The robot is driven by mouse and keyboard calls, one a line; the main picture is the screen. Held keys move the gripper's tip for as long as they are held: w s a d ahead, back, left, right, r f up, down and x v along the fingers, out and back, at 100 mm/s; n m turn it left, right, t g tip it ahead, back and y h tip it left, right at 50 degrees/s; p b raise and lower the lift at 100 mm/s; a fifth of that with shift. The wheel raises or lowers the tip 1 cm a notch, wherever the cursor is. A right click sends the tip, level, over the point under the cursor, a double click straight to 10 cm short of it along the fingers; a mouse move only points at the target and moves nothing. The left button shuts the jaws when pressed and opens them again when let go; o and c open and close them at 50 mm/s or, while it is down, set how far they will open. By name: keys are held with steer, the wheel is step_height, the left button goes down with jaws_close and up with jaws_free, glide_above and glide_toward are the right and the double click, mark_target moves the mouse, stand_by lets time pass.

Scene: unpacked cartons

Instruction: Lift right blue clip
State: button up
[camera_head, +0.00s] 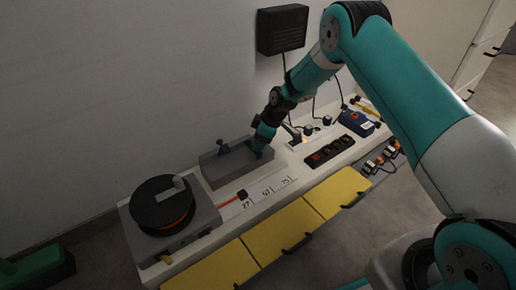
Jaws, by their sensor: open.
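I cannot make out a right blue clip for certain. My gripper (259,147) is at the right end of a grey tray-like fixture (228,166) on the bench. Its fingers are tiny and dark here, and I see nothing clearly held between them. Whether they touch the fixture or anything in it cannot be told. Part of the fixture's right end is hidden behind my gripper.
The white bench (292,172) has yellow drawer fronts (285,235) with black handles. A black reel (160,206) sits on a grey base at the left. A black socket strip (330,152) lies right of my gripper. A black box (282,30) hangs on the wall.

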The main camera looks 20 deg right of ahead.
steer(key=shift+w+a+f, duration=0.15)
steer(key=shift+a+f, duration=0.05)
steer(key=shift+f, duration=0.35)
jaws_close()
steer(key=shift+d+r, duration=0.1)
steer(key=shift+r, duration=0.05)
